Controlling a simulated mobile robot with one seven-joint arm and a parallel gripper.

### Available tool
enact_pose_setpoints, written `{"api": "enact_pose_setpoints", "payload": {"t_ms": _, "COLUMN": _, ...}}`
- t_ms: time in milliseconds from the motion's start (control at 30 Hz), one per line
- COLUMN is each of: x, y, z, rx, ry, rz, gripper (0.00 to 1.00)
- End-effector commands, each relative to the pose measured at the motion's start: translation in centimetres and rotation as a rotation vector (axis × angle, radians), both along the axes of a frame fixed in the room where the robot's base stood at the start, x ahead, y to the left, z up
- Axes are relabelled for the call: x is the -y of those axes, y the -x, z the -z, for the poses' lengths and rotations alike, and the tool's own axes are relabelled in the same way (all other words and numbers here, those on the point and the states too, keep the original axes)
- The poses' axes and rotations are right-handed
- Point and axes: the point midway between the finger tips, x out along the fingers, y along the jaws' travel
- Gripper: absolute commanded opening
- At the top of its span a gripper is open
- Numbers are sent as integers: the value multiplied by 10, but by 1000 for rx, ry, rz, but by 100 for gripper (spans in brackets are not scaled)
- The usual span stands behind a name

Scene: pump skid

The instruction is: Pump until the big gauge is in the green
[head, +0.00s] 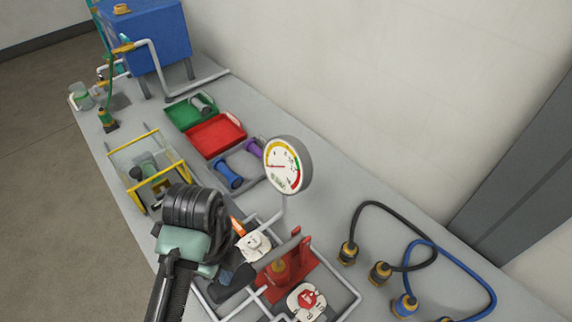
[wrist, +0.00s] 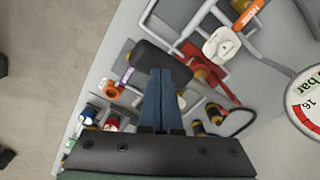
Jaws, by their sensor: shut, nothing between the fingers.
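The big gauge (head: 289,165) stands on a pipe behind the pump, with yellow, green and red bands on its dial. Its red needle points left, toward the yellow side and away from the green band. Part of the gauge (wrist: 304,100) shows at the right edge of the wrist view. The red hand pump (head: 287,268) sits among grey pipes; its red body (wrist: 207,72) also shows in the wrist view. My gripper (head: 240,274) is shut and empty, left of the pump; its fingers (wrist: 161,74) overlap a dark grey block in the wrist view. Contact is unclear.
A white fitting with an orange handle (head: 238,227) and a white fitting with a red knob (head: 306,298) flank the pump. Black and blue hoses (head: 407,250) lie at right. Green and red trays (head: 216,138), a yellow frame (head: 147,165) and a blue tank (head: 150,30) stand farther back.

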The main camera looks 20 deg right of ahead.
Motion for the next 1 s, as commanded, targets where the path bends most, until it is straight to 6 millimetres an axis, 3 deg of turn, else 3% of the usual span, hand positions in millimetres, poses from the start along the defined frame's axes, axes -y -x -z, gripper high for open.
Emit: {"api": "enact_pose_setpoints", "payload": {"t_ms": 1000, "x": 1, "y": 1, "z": 91, "rx": -3, "ry": 2, "rz": 2, "gripper": 0}}
